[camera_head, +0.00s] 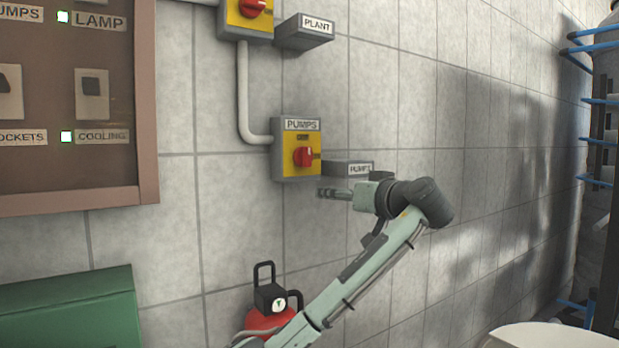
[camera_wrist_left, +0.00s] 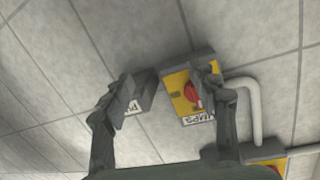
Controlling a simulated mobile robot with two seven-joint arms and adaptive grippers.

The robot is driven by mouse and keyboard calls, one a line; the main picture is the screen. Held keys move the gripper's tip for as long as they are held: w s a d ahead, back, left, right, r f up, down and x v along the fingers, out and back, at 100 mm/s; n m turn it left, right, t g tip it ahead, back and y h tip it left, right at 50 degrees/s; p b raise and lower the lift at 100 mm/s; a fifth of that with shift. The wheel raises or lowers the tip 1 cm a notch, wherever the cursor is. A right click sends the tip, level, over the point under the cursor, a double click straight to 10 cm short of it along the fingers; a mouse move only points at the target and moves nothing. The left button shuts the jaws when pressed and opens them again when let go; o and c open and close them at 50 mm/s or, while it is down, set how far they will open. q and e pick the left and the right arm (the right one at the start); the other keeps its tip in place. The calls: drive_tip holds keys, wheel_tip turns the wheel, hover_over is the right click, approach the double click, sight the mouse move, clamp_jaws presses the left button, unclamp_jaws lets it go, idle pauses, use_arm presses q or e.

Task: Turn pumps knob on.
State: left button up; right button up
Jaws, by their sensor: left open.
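The pumps switch box (camera_head: 279,160) is a grey box with a yellow face on the tiled wall, marked PUMPS. Its red knob (camera_head: 303,156) sits on the yellow face; its exact setting is too small to read. My left gripper (camera_head: 323,193) is just below and right of the box, apart from the knob. In the left wrist view, my left gripper (camera_wrist_left: 167,84) is open and empty. The red knob (camera_wrist_left: 191,93) shows there beside the right-hand finger, which partly covers the yellow face. My right gripper is not in view.
A small grey labelled box (camera_head: 347,168) juts out right of the pumps switch, close to my gripper. A PLANT switch (camera_head: 249,12) is above, joined by a white conduit (camera_head: 243,95). A brown panel (camera_head: 146,100) is at left, a red extinguisher (camera_head: 266,320) below.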

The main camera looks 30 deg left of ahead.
sight(309, 149)
use_arm(q)
wheel_tip(309, 149, up, 9)
drive_tip(key=s+a+n+g+y, duration=0.1)
drive_tip(key=s+n+y, duration=0.1)
drive_tip(key=s+n, duration=0.1)
drive_tip(key=p+x, duration=0.1)
drive_tip(key=x, duration=0.6)
drive_tip(key=shift+w+a+r+p, duration=0.1)
drive_tip(key=shift+w+a+p, duration=0.1)
drive_tip(key=shift+a+p, duration=0.15)
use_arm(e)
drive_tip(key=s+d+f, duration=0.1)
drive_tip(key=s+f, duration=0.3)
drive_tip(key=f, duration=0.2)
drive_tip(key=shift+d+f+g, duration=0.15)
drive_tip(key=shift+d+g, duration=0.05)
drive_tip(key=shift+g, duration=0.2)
use_arm(q)
drive_tip(key=shift+c, duration=0.3)
drive_tip(key=c, duration=1.1)
drive_tip(key=shift+o, duration=0.2)
